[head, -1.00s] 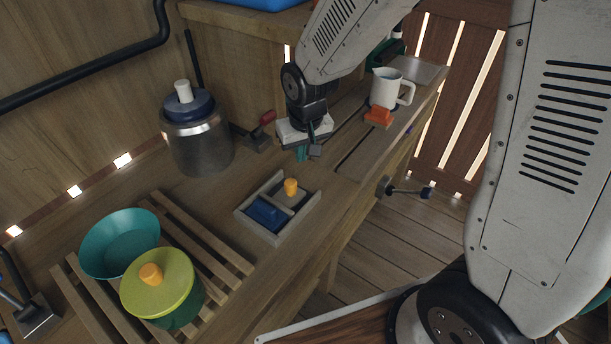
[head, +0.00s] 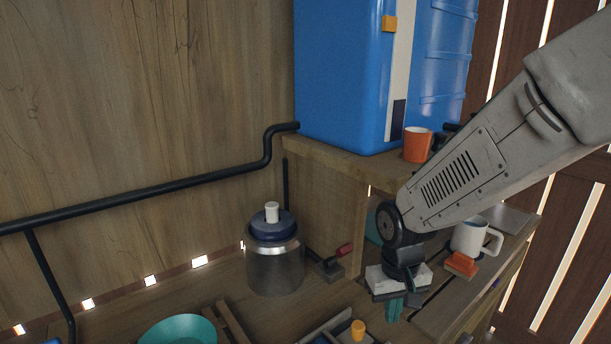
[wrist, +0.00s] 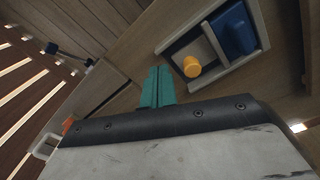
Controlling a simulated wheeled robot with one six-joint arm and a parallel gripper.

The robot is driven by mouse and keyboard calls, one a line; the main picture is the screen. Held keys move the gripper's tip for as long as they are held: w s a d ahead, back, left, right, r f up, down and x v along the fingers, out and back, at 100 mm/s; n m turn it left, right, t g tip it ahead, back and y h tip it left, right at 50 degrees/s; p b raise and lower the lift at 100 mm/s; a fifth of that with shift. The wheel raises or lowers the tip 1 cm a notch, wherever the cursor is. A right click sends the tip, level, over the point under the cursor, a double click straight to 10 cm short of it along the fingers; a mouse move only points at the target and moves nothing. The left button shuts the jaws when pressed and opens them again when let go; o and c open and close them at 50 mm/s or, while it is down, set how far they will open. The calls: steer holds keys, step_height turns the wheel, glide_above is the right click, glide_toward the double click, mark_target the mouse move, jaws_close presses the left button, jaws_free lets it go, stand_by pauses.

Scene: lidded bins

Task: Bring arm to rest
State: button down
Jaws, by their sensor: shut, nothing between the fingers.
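My gripper (head: 394,310) hangs over the workbench at the lower right of the head view, its teal fingers pointing down. In the wrist view the two teal fingers (wrist: 158,87) are together, with nothing between them. The gripper is apart from the small divided tray (wrist: 206,84), which stands just past the fingertips in the wrist view. The tray holds an orange knob-like piece (wrist: 191,67) and a blue block (wrist: 234,32). In the head view only the tray's far edge shows at the bottom.
A metal jar with a blue lid (head: 274,262) and a red-handled clamp (head: 338,261) stand left of the gripper. A white mug (head: 470,238) and an orange block (head: 461,265) are close on its right. A shelf above holds a blue bin (head: 345,75) and an orange mug (head: 417,145).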

steer(key=s+d+r+m, duration=0.1)
steer(key=s+d+r, duration=0.3)
steer(key=s+r, duration=0.4)
steer(key=s+d+r+t, duration=0.1)
steer(key=s+d+r, duration=0.3)
steer(key=s+r, duration=0.4)
steer(key=s, duration=0.2)
steer(key=shift+s+d+m, duration=0.15)
steer(key=shift+s+m, duration=0.25)
